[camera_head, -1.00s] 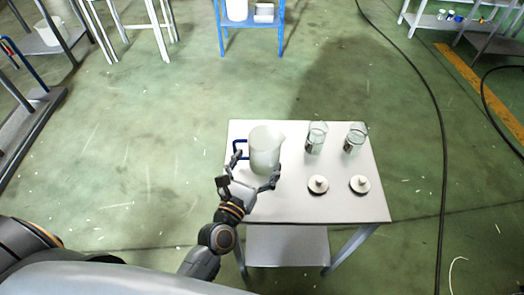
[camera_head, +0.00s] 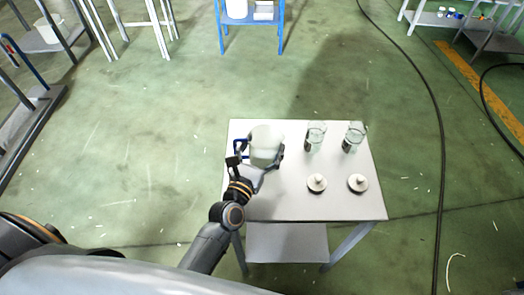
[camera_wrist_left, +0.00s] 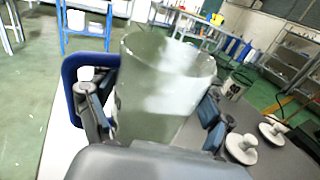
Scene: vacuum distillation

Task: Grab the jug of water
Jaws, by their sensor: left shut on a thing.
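The jug (camera_head: 264,146) is a whitish, translucent vessel with a dark blue handle, upright at the left part of the white table (camera_head: 290,207). My left gripper (camera_head: 260,160) has its fingers on both sides of the jug and is shut on it. In the left wrist view the jug (camera_wrist_left: 162,92) fills the middle, with its blue handle (camera_wrist_left: 72,85) at the left and a finger pressed on each side. I cannot tell whether its base touches the table. My right gripper is not in view.
Two glass beakers (camera_head: 315,137) (camera_head: 354,138) stand right of the jug. Two pale round lids with knobs (camera_head: 317,182) (camera_head: 358,182) lie in front of them. A blue shelf (camera_head: 252,28) stands further back. A black cable runs along the floor at right.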

